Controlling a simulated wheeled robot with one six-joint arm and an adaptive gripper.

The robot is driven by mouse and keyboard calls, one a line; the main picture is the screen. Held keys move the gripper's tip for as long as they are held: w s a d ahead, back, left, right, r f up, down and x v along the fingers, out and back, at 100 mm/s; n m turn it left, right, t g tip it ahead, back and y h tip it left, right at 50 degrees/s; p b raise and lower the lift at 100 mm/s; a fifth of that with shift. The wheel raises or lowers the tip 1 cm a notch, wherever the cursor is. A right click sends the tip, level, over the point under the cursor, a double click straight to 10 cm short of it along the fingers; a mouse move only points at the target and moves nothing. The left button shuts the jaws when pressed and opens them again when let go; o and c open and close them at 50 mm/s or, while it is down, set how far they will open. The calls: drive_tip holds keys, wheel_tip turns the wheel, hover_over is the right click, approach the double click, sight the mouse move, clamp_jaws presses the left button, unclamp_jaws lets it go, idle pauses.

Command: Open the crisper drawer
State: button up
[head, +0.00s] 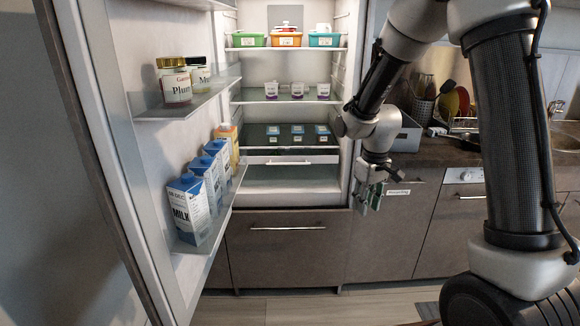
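The fridge stands open, its door (95,130) swung out to the left. Low inside it is what looks like the crisper drawer (276,160), a pale front strip with a handle, below a shelf of small blue-lidded tubs (298,130). It appears shut. My gripper (367,205) points down just right of the fridge opening, in front of the kitchen cabinets. It is apart from the drawer and holds nothing that I can make out. Its fingers are small and seen at an angle, so their opening is unclear.
Milk cartons (188,210) and jars (174,83) stand on the door shelves, left of the opening. Upper shelves hold colourful containers (285,40) and small cups (297,90). A brown cabinet front (285,255) with a bar handle is below. The floor before it is clear.

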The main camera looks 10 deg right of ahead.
drive_tip(key=w+a+f+n+t+y, duration=0.1)
drive_tip(key=w+a+f+n+t, duration=0.2)
drive_tip(key=w+f, duration=0.55)
drive_tip(key=w+a+f+n+t, duration=0.1)
drive_tip(key=w+a+f+n, duration=0.3)
drive_tip(key=w+f, duration=0.45)
drive_tip(key=n+t+y, duration=0.4)
drive_tip(key=n+t, duration=0.5)
drive_tip(key=t, duration=0.2)
approach(289, 164)
drive_tip(key=w, duration=0.2)
drive_tip(key=x, duration=0.7)
drive_tip(key=shift+a+f, duration=0.2)
drive_tip(key=shift+a, duration=0.05)
